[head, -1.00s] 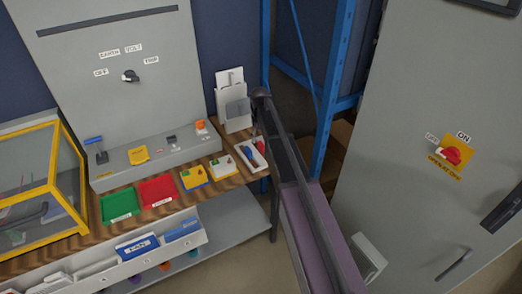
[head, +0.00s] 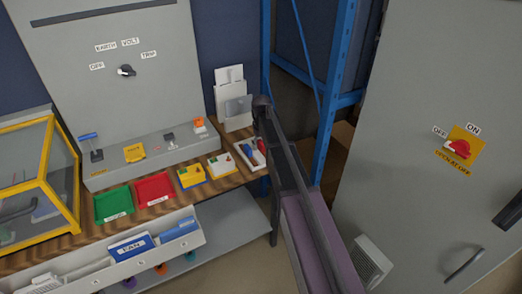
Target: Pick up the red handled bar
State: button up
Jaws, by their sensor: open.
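A small red-handled item (head: 260,145), which looks like the red handled bar, lies in a white tray (head: 252,169) at the right end of the wooden bench. A blue-handled item (head: 247,150) lies beside it on the left. My dark arm crosses the view close to the tray's right side and covers part of that area. The arm's visible far end is a rounded dark joint above and behind the tray. No gripper fingers can be made out.
Green (head: 113,204) and red (head: 154,188) trays and two small yellow and white boxes (head: 191,177) line the bench. A blue rack post (head: 333,90) stands right of my arm. A grey cabinet (head: 430,90) with a red switch is at the right.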

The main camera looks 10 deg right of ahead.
jog(key=shift+c, duration=0.2)
dwell(0.3)
grip_shut()
jog(key=shift+r, duration=0.15)
notch_tip(320, 180, up, 3)
jog(key=p, duration=0.3)
jog(key=s+r+p, duration=0.1)
jog(key=s+p, duration=0.1)
jog(key=s, duration=1.4)
jog(key=shift+d+r, duration=0.35)
jog(key=shift+d, duration=0.05)
jog(key=shift+a, duration=0.1)
dwell(0.5)
